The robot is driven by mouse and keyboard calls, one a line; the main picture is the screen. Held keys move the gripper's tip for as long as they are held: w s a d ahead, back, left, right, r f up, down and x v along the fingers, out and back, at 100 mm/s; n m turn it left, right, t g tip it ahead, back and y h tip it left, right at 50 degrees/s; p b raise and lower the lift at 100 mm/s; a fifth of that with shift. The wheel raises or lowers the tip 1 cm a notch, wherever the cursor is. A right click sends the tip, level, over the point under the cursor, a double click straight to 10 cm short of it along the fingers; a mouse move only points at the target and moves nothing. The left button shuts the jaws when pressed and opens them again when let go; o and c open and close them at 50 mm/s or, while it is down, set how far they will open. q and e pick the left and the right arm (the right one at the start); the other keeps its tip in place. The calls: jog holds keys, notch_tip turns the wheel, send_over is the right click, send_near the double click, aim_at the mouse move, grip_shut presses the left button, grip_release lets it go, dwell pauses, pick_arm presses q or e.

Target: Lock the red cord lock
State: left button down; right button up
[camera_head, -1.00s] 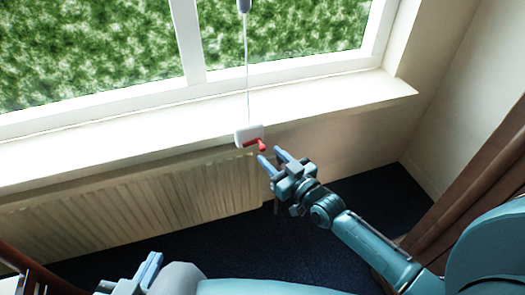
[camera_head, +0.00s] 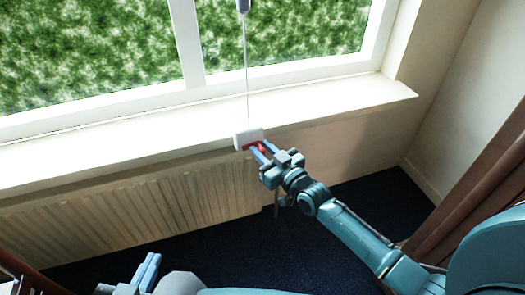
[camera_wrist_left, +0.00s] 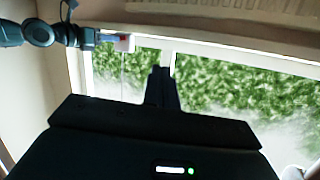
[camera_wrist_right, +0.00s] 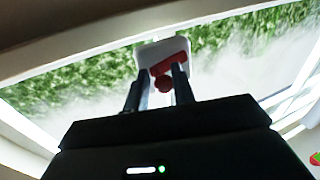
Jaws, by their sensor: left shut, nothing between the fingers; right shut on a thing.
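The cord lock (camera_head: 246,137) is a white block hanging on a thin cord (camera_head: 246,90) in front of the window sill. Its red lever (camera_head: 253,147) sits on the near face; in the right wrist view the red lever (camera_wrist_right: 170,62) shows an arm and a round knob. My right gripper (camera_head: 264,150) is at the lever, shut on it, with the fingers on both sides of the knob (camera_wrist_right: 163,84). The fingertips hide part of the lever in the head view. My left gripper (camera_head: 150,262) is shut and empty, low at the bottom left, far from the lock.
The window sill (camera_head: 330,112) runs behind the lock, with a radiator (camera_head: 150,212) below it. A brown curtain (camera_head: 470,215) hangs at the right. The space between my two grippers is free above the dark floor (camera_head: 240,250).

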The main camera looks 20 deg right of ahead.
jog(key=shift+s+a, duration=0.1)
jog(key=shift+a, duration=0.15)
jog(key=shift+c, duration=0.7)
jog(key=shift+f+m+b, duration=0.3)
jog(key=shift+f+b, duration=0.05)
jog(key=shift+a+f+m, duration=0.1)
jog(key=shift+f+m, duration=0.05)
jog(key=shift+m, duration=0.25)
jog(key=shift+m+t+b, duration=0.3)
jog(key=shift+m, duration=0.1)
pick_arm(q)
jog(key=shift+w+d+t, duration=0.15)
jog(key=shift+w+t, duration=0.05)
jog(key=shift+t, duration=0.3)
pick_arm(e)
jog(key=o, duration=0.8)
jog(key=shift+c, duration=0.2)
